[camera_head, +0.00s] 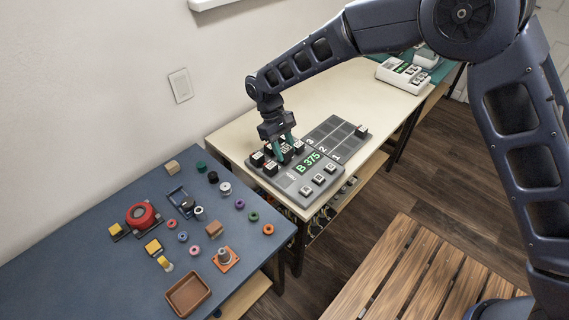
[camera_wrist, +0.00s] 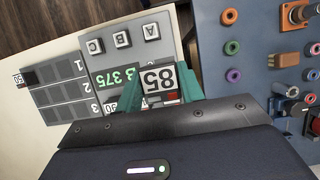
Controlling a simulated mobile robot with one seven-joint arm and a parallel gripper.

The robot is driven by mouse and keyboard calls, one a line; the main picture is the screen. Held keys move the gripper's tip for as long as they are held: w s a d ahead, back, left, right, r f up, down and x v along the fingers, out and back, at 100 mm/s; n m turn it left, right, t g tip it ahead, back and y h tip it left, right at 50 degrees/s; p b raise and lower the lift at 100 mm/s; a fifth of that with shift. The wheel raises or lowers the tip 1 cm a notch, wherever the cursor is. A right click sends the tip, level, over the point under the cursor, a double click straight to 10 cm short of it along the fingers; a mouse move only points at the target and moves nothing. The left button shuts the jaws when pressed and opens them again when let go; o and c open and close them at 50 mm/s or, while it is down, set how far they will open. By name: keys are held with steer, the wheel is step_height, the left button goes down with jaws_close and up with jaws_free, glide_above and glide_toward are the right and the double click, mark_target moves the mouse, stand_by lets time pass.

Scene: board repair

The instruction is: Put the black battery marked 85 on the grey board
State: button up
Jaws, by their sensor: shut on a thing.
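The black battery marked 85 (camera_wrist: 158,78) is between the green fingers of my gripper (camera_wrist: 160,88), its white label facing the wrist camera. In the head view my gripper (camera_head: 286,146) points down over the back of the grey board (camera_head: 285,183), which has a green display reading B 375. I cannot tell whether the battery touches the board. Other black batteries with white labels (camera_head: 257,158) stand on the board around my fingers, partly hidden by them. The board also shows in the wrist view (camera_wrist: 122,62), with keys A, B and C.
A dark grid tray (camera_head: 330,134) with rows 1, 2 and 3 adjoins the board; one black block (camera_head: 361,131) sits at its right end. A blue table (camera_head: 90,195) on the left holds many small parts. A white device (camera_head: 403,75) stands at the far right.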

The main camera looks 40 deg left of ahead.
step_height(320, 180, up, 6)
steer(key=shift+w+r, duration=0.1)
steer(key=shift+r, duration=0.15)
steer(key=w+a+f, duration=0.1)
steer(key=w+f, duration=0.2)
steer(key=w, duration=0.4)
steer(key=w+a+f, duration=0.1)
steer(key=w+f, duration=0.1)
steer(key=w, duration=0.5)
glide_above(333, 145)
steer(key=a, duration=0.2)
step_height(333, 145, down, 7)
steer(key=shift+d+f, duration=0.15)
steer(key=shift+f, duration=3.95)
steer(key=shift+f, duration=0.45)
steer(key=o, duration=1.1)
steer(key=v, duration=1)
steer(key=shift+r, duration=0.3)
